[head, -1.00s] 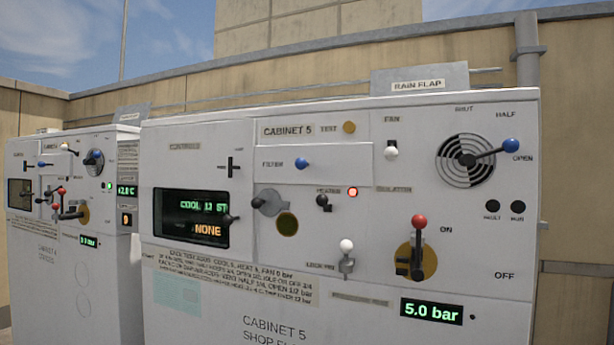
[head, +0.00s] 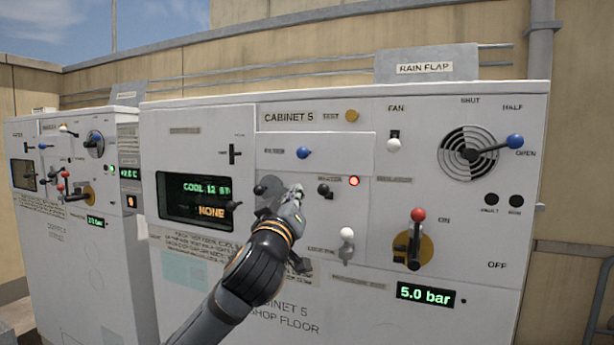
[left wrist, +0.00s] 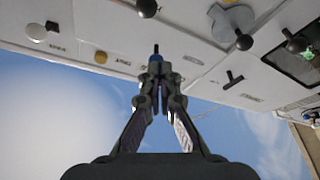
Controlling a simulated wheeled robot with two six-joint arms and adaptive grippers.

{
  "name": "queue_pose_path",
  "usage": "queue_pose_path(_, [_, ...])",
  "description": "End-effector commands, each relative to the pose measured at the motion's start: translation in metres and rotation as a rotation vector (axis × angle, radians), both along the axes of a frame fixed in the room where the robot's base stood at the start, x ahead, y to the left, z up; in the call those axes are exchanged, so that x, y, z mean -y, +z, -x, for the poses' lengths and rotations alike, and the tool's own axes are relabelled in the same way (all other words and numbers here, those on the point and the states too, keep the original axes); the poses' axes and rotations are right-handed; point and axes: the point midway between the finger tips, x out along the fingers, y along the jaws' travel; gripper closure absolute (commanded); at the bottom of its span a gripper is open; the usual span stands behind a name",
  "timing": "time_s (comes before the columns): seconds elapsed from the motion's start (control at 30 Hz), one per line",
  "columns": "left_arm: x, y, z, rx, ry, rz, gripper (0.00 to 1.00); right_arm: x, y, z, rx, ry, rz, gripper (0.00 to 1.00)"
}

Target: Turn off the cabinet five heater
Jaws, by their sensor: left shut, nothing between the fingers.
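The cabinet five heater switch (head: 325,190) is a small black-knobbed lever on the front panel. The red lamp (head: 354,181) to its right is lit. My left gripper (head: 297,193) is shut and empty, just left of the heater switch in the head view; I cannot tell whether it touches anything. In the left wrist view the shut fingers (left wrist: 157,85) point at the panel, with a black knob (left wrist: 146,8), likely the heater's, beyond them at the top edge. My right gripper is out of view.
Nearby are the blue filter knob (head: 303,153), a white-knobbed lever (head: 347,233) and the red-knobbed isolator handle (head: 418,215). The display (head: 195,197) reads COOL and NONE; the gauge (head: 425,294) reads 5.0 bar. Another cabinet (head: 75,230) stands left. Space before the right side is clear.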

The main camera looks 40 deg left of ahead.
Motion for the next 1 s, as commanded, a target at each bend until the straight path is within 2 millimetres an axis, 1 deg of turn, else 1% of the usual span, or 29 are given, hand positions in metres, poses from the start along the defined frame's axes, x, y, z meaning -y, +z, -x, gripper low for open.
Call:
queue_pose_path(0.03, [0.002, 0.007, 0.006, 0.019, -0.002, -0.001, 1.00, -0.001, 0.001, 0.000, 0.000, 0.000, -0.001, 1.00])
queue_pose_path(0.1, [0.003, 0.011, 0.009, 0.032, -0.003, 0.001, 1.00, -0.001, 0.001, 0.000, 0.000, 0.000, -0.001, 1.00])
queue_pose_path(0.37, [0.003, 0.011, 0.009, 0.032, -0.004, 0.003, 1.00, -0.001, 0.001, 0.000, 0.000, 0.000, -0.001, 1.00])
queue_pose_path(0.47, [0.001, 0.015, 0.005, 0.030, -0.002, 0.005, 1.00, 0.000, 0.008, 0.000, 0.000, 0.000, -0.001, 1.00])
queue_pose_path(0.57, [-0.003, 0.022, -0.007, 0.027, -0.004, 0.008, 1.00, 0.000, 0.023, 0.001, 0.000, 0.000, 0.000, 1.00])
queue_pose_path(0.7, [-0.011, 0.035, -0.034, 0.025, -0.007, 0.010, 1.00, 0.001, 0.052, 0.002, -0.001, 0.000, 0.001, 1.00])
queue_pose_path(0.93, [-0.024, 0.054, -0.079, 0.029, -0.010, 0.005, 1.00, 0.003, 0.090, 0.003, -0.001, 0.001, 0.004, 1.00])
queue_pose_path(0.97, [-0.025, 0.055, -0.085, 0.030, -0.011, 0.005, 1.00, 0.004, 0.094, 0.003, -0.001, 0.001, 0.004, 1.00])
queue_pose_path(1.0, [-0.020, 0.041, -0.085, 0.025, -0.012, 0.007, 1.00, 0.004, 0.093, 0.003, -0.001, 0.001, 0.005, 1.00])
